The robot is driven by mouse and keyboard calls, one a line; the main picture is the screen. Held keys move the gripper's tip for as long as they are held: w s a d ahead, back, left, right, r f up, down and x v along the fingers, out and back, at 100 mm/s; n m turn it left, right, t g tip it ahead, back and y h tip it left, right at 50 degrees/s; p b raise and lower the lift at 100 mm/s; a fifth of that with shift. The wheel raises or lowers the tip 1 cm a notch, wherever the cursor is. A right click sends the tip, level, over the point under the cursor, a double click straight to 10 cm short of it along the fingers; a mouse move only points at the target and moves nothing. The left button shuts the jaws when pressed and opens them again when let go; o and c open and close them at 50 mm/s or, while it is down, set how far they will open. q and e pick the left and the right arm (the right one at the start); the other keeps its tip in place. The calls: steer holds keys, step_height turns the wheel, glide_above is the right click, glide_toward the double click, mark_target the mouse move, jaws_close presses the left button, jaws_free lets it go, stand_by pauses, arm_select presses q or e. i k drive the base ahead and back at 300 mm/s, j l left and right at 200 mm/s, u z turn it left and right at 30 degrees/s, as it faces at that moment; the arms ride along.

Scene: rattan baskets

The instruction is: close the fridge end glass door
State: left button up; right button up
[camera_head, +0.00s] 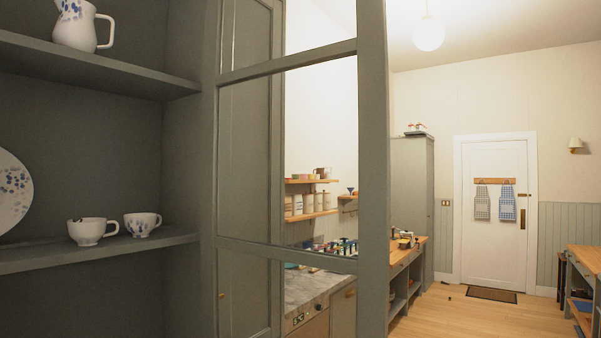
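A grey-green framed glass door (372,170) stands open in the middle of the head view, beside a grey-green cabinet (190,175) with open shelves on the left. Its panes are clear, and the kitchen shows through them. Two horizontal bars (290,62) cross the door. A small brass knob (221,295) shows low behind the glass. Neither gripper is in view.
A pitcher (75,25), a plate (12,190) and two cups (87,231) stand on the shelves. A counter (405,262) lies behind the door. A wooden table (585,262) stands at the right.

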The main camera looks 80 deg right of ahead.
mark_target(371, 265)
steer(key=k+l, duration=0.15)
steer(key=l, duration=0.3)
steer(key=k+l+z, duration=0.15)
steer(key=l, duration=0.3)
steer(key=k+l, duration=0.2)
steer(key=l, duration=0.3)
steer(key=k+l+z, duration=0.15)
steer(key=l, duration=0.35)
steer(key=k+l, duration=0.1)
steer(key=l, duration=0.35)
steer(key=k+l+z, duration=0.15)
steer(key=l, duration=0.85)
steer(key=k+z, duration=0.05)
